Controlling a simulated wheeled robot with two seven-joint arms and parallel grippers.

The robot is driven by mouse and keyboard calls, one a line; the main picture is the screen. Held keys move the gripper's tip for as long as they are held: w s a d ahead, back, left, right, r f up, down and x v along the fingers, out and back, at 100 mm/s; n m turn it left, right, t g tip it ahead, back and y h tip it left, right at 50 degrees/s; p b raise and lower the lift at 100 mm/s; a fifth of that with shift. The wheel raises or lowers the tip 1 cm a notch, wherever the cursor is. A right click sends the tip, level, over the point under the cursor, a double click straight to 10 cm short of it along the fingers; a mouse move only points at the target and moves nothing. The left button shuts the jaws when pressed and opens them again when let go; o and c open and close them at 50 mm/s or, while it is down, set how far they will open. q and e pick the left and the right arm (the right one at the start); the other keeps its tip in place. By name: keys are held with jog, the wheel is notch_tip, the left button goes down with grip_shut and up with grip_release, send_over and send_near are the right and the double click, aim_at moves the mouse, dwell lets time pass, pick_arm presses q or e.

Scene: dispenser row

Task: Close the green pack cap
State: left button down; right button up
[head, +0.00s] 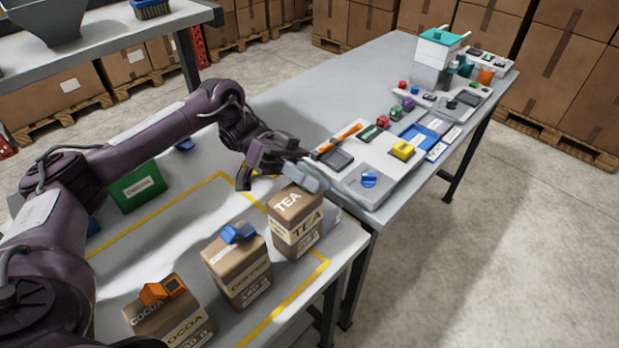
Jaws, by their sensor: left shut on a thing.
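A brown TEA pack (296,225) stands upright at the table's right corner. My left gripper (308,180) is at its top, with its jaws shut at the cap, which the fingers mostly hide; I cannot make out the cap's colour or whether it is open. A brown coffee pack (238,268) with a blue cap (238,232) and a COCOA pack (170,315) with an orange cap (163,290) stand in a row toward the lower left. My right gripper is not in view.
Yellow tape (150,224) marks an area on the near table, clear behind the packs. A second table beyond holds a grey tray (375,187), a yellow block (402,150) and a white, teal-topped machine (437,50). A shelf (110,38) stands at the upper left.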

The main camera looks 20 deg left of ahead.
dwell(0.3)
pick_arm(q)
jog(key=c, duration=1.5)
grip_release()
jog(key=shift+o, duration=0.2)
